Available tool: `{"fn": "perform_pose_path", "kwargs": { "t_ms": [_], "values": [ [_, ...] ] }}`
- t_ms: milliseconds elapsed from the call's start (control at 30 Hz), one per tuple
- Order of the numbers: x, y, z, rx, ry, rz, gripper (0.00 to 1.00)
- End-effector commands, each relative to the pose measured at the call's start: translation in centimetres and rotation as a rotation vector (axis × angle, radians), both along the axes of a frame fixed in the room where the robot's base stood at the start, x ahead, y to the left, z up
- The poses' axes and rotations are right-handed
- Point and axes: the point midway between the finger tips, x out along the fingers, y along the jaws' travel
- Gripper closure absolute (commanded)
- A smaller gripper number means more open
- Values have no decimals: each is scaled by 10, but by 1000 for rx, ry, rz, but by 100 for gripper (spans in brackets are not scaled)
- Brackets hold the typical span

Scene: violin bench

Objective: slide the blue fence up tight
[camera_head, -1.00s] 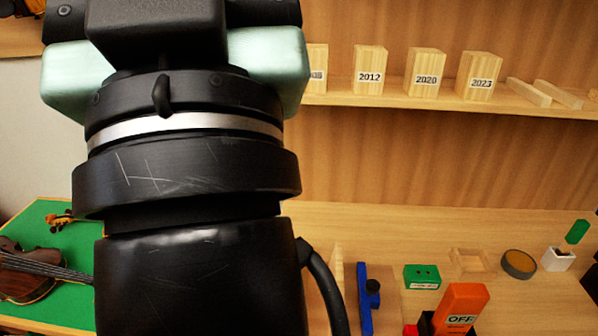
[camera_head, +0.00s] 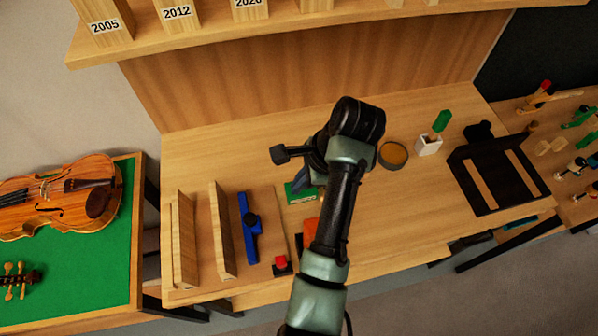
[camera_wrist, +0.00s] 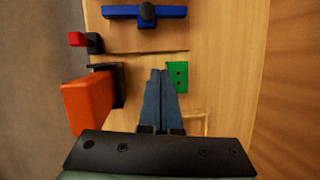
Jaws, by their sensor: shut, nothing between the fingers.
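The blue fence (camera_head: 243,213) lies on the bench in the head view, a long bar with a black knob (camera_head: 252,220) at its middle. A bare gap separates it from the upright wooden board (camera_head: 222,230) on its left. In the wrist view the fence (camera_wrist: 118,11) runs across the top, with its knob (camera_wrist: 148,14). My gripper (camera_wrist: 160,72) is shut and empty, its fingers pointing toward the fence but well apart from it. In the head view my arm mostly hides the gripper, right of the fence.
A thin dark line (camera_wrist: 150,52) crosses the bench between fence and fingers. A violin (camera_head: 60,195) lies at left.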

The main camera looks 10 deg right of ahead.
Motion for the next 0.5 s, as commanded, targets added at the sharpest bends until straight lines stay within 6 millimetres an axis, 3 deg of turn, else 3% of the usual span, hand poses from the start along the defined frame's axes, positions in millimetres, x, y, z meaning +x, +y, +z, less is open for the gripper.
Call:
{"fn": "perform_pose_path", "kwargs": {
  "t_ms": [133,267,500],
  "values": [
    [-22,8,-11,69,126,-49,100],
    [-22,13,-22,74,138,-53,100],
    [-19,30,-65,72,136,-51,100]
  ]
}}
